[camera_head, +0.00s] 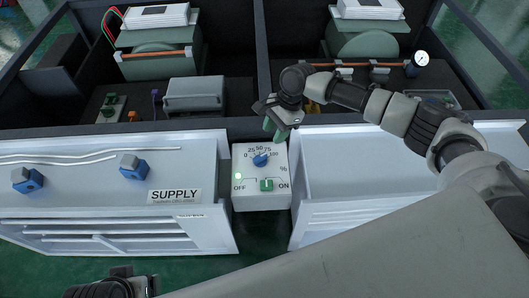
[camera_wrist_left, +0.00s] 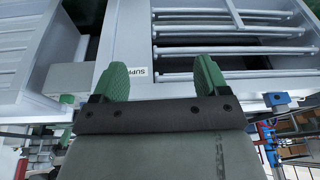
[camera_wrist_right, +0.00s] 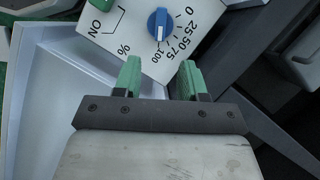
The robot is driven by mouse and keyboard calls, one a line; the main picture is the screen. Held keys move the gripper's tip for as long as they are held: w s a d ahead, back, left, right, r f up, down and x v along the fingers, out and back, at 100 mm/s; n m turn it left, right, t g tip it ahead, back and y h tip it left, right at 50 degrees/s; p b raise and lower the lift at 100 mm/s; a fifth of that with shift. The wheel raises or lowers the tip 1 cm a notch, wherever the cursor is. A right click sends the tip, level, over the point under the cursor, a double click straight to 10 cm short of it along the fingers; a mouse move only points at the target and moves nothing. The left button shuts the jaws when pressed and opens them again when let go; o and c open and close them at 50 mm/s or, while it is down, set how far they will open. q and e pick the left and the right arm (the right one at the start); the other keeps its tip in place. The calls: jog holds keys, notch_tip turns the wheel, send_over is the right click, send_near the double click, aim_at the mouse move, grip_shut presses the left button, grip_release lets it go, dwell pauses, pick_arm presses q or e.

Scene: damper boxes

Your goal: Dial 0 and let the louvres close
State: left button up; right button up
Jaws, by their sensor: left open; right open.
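The control box (camera_head: 247,196) has a blue dial (camera_head: 260,160) with a scale from 0 to 100. The dial also shows in the right wrist view (camera_wrist_right: 157,24); its white mark seems to point near 100. My right gripper (camera_head: 277,128) is open and empty, just behind the dial and apart from it. The SUPPLY damper box (camera_head: 120,218) has louvres (camera_head: 110,238) on its front. In the left wrist view the louvres (camera_wrist_left: 235,30) show dark gaps between slats. My left gripper (camera_wrist_left: 155,82) is open and empty in front of this box.
A green OFF/ON switch (camera_head: 266,184) and a lit green lamp (camera_head: 238,175) are on the control box. Two blue knobs (camera_head: 28,180) (camera_head: 134,167) sit on the left box. A second white damper box (camera_head: 340,190) stands right, partly hidden by my arm. Machinery lies behind a dark frame.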

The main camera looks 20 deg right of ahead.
aim_at(264, 154)
jog(key=b+x, duration=0.1)
jog(key=x, duration=0.5)
jog(key=shift+r+b, duration=0.1)
jog(key=shift+b, duration=0.2)
jog(key=x, duration=0.2)
jog(key=shift+a+f+b, duration=0.15)
jog(key=shift+f+b, duration=0.1)
jog(key=shift+b, duration=0.1)
jog(key=shift+s+f, duration=0.1)
jog(key=shift+f, duration=0.1)
pick_arm(q)
jog(key=w, duration=0.1)
jog(key=w+t, duration=0.1)
jog(key=w+d+f+t, duration=0.1)
jog(key=shift+h, duration=0.3)
pick_arm(e)
jog(key=shift+a, duration=0.1)
grip_shut()
